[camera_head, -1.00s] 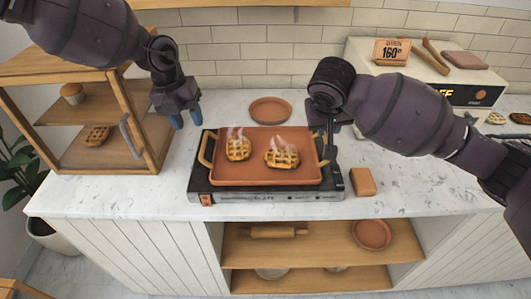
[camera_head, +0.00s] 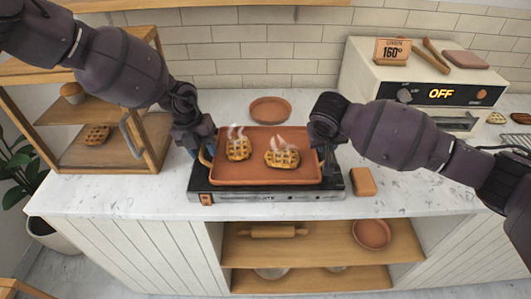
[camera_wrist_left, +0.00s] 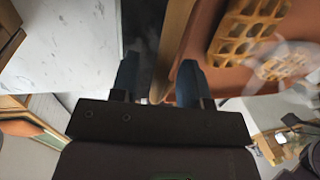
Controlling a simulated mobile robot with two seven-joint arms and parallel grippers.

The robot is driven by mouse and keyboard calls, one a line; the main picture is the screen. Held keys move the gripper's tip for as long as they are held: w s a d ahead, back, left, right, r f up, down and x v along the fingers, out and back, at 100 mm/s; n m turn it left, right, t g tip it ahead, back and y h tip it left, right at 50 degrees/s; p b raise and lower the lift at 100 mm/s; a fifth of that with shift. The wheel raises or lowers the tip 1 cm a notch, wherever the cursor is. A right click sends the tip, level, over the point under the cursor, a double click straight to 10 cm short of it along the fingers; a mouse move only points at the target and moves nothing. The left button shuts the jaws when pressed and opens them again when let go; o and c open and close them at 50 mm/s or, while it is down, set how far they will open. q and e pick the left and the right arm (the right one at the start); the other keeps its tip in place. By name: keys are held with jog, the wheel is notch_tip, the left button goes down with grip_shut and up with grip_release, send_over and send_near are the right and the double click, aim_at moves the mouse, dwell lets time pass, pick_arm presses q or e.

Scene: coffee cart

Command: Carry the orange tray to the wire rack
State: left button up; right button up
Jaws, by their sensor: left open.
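The orange tray (camera_head: 262,175) sits on a flat black-and-steel hot plate (camera_head: 265,197) and carries two steaming waffles (camera_head: 238,150). My left gripper (camera_head: 203,150) is at the tray's left handle. In the left wrist view its blue fingers (camera_wrist_left: 158,80) are apart, with the tan handle (camera_wrist_left: 172,50) between them. My right gripper (camera_head: 327,165) is at the tray's right end, where the arm hides its fingers and most of that handle.
A wooden shelf case (camera_head: 150,150) with a handled door stands at the left. An oven (camera_head: 385,70) reading OFF stands at the back right. A terracotta plate (camera_head: 270,110) lies behind the tray, and an orange block (camera_head: 362,181) lies right of the hot plate.

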pick_arm(q)
jog(key=c, duration=0.5)
pick_arm(e)
grip_shut()
pick_arm(q)
grip_shut()
jog(key=shift+r, duration=0.15)
pick_arm(e)
jog(key=shift+r, duration=0.15)
